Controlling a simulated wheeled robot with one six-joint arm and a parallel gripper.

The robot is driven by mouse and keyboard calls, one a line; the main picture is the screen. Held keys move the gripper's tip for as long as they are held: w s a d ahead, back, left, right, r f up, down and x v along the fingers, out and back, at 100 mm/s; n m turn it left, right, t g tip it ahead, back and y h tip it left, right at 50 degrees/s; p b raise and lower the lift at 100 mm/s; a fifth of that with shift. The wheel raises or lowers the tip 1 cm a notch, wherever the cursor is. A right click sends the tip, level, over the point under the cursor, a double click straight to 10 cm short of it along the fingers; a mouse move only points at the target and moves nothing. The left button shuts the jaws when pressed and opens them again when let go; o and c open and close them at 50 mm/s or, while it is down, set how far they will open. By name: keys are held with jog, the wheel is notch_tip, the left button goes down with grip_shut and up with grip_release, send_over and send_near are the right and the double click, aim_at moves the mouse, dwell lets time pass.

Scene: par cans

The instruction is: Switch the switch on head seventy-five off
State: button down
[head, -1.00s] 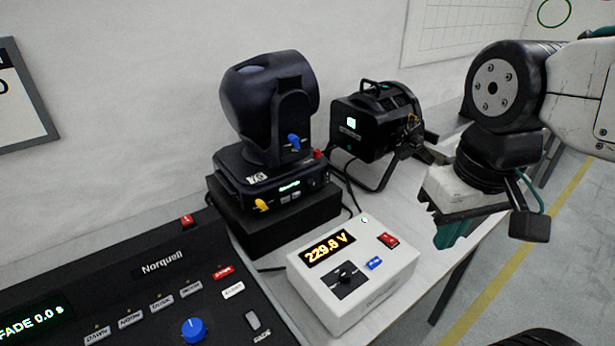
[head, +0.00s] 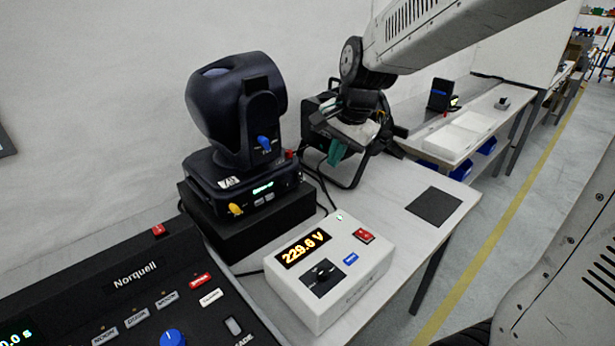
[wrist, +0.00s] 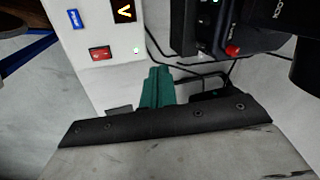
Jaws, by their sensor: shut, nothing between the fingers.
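A dark moving head (head: 235,110) stands on a black block at the back of the table. A white tag on its base is too small for me to read surely. Its base has a lit green display (head: 262,189), a yellow knob (head: 236,209) and a red part (head: 289,154) at the right. A blue knob (head: 264,143) is on its yoke. The red part also shows in the wrist view (wrist: 232,49). My gripper (head: 336,152) is right of the head, in front of a second black lamp, apart from the head. Its teal fingers (wrist: 157,88) are shut and empty.
A white box (head: 330,295) with a 229.6 V display has a red rocker (head: 363,236), also in the wrist view (wrist: 100,53). A black Norquell console (head: 130,300) is front left. The black lamp (head: 312,105) stands behind my gripper. Cables run between. A dark pad (head: 433,207) lies right.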

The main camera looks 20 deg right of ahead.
aim_at(300, 176)
jog(key=w, duration=0.1)
jog(key=w+f+m, duration=0.1)
jog(key=w, duration=0.1)
jog(key=w+f+m, duration=0.1)
jog(key=shift+w+d+f, duration=0.1)
jog(key=shift+w+d, duration=0.05)
jog(key=shift+w, duration=0.15)
jog(key=w+a+f, duration=0.2)
jog(key=w+f, duration=0.4)
jog(key=f, duration=0.4)
jog(key=shift+w+a, duration=0.25)
jog(key=shift+a, duration=0.1)
